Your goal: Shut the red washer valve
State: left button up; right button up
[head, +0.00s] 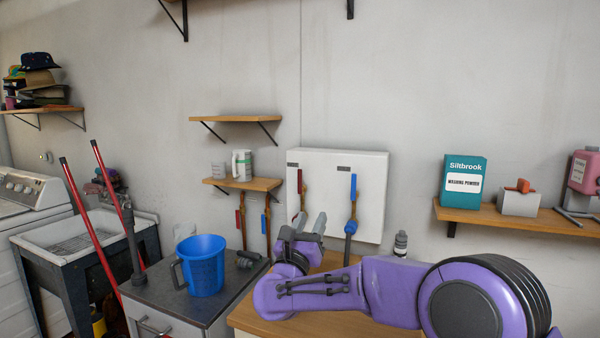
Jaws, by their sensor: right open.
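A white wall box (372,205) holds a red lever valve (300,181) at its left and a blue lever valve (353,187) at its right. Both levers stand upright above brass fittings. Another pair, a red-handled valve (238,219) and a blue-handled valve (264,224), is on pipes below the small shelf to the left. I cannot read which pair is the washer's. My right gripper (307,226) is open and empty, in front of and below the box's red lever, its fingers pointing up. It partly hides the lower fitting. My left gripper is not in view.
A blue bucket (203,266) stands on a grey-topped cabinet (166,293), beside a dark fitting (247,259). A wooden counter (262,318) lies under my right arm, with a small bottle (401,243) behind. A shelf (510,217) at right holds a teal box (463,182).

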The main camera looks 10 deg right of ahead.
aim_at(300, 189)
jog(key=i, duration=1)
